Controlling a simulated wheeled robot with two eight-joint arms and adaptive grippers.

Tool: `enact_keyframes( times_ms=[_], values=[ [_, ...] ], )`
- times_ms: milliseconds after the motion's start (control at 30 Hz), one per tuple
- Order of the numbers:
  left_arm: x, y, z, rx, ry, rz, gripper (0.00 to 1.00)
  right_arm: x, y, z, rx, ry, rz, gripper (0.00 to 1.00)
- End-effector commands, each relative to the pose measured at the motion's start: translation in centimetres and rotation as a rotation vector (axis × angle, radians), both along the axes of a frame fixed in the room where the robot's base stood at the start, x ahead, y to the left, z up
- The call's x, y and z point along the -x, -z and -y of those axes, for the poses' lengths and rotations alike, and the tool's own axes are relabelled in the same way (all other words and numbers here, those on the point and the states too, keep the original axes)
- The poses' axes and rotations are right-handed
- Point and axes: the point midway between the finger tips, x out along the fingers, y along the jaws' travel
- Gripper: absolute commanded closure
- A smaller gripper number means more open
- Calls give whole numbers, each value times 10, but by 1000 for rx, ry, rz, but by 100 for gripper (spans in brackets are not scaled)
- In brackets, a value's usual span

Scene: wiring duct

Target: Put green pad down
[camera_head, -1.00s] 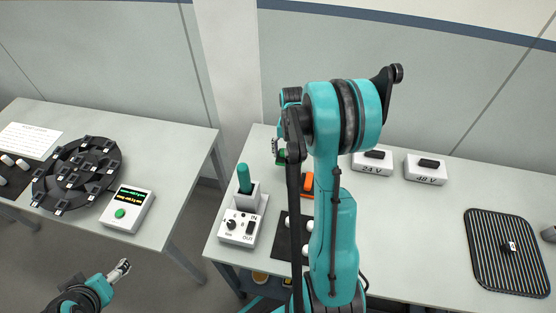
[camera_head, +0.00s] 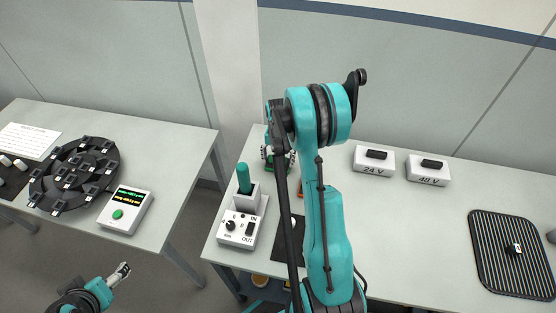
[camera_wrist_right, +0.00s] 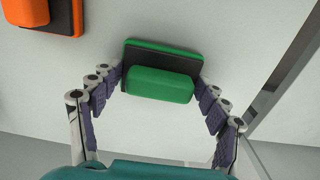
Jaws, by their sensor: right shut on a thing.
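The green pad (camera_wrist_right: 160,84) has a green block handle on a flat green-and-black base. In the right wrist view it sits between the fingers of my right gripper (camera_wrist_right: 158,80), which is shut on its sides. The pad is over the pale table top; I cannot tell whether its base touches it. In the head view my right gripper (camera_head: 278,160) is near the table's back left, partly hidden by my arm. My left gripper (camera_head: 123,270) is over the floor by the left table, far from the pad; its fingers are too small to read.
An orange pad (camera_wrist_right: 50,14) lies left of the green one in the right wrist view. A white holder with a teal handle (camera_head: 244,181) and an IN/OUT box (camera_head: 237,229) stand at the table's left. Boxes marked 24 V (camera_head: 373,161) and 48 V (camera_head: 428,170) stand behind.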

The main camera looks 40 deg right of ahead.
Motion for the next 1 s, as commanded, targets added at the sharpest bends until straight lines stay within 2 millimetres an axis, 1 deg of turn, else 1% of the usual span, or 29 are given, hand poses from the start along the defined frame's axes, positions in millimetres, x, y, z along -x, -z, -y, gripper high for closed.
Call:
enact_keyframes(
  times_ms=[67, 100, 133, 167, 467, 600, 667, 767, 900, 1000],
  values=[
    [0, 4, 0, 0, 0, 0, 23, 0, 4, 0, 0, 0, 0, 59],
    [0, 3, 0, 0, 0, 0, 23, 0, 3, 0, 0, 0, 0, 17],
    [0, 3, 0, 0, 0, 0, 23, 0, 3, 0, 0, 0, 0, 9],
    [0, 3, 0, 0, 0, 0, 23, 0, 3, 0, 0, 0, 0, 4],
    [0, 3, 0, 0, 0, 0, 23, 0, 2, 0, 0, 0, 0, 4],
    [0, -3, 0, 0, 0, 0, 23, 0, -4, 0, 0, 0, 0, 4],
    [0, -4, 0, 0, 0, 0, 23, 0, -12, 0, 0, 0, 0, 4],
    [0, -9, 0, 0, 0, 0, 23, 0, -32, 0, 0, 0, 0, 4],
    [0, -17, 0, 0, 0, 0, 23, 1, -66, 0, 0, 0, 0, 4],
    [0, -21, 0, 0, 0, 0, 23, 0, -87, 0, 0, 0, 0, 4]
  ],
)
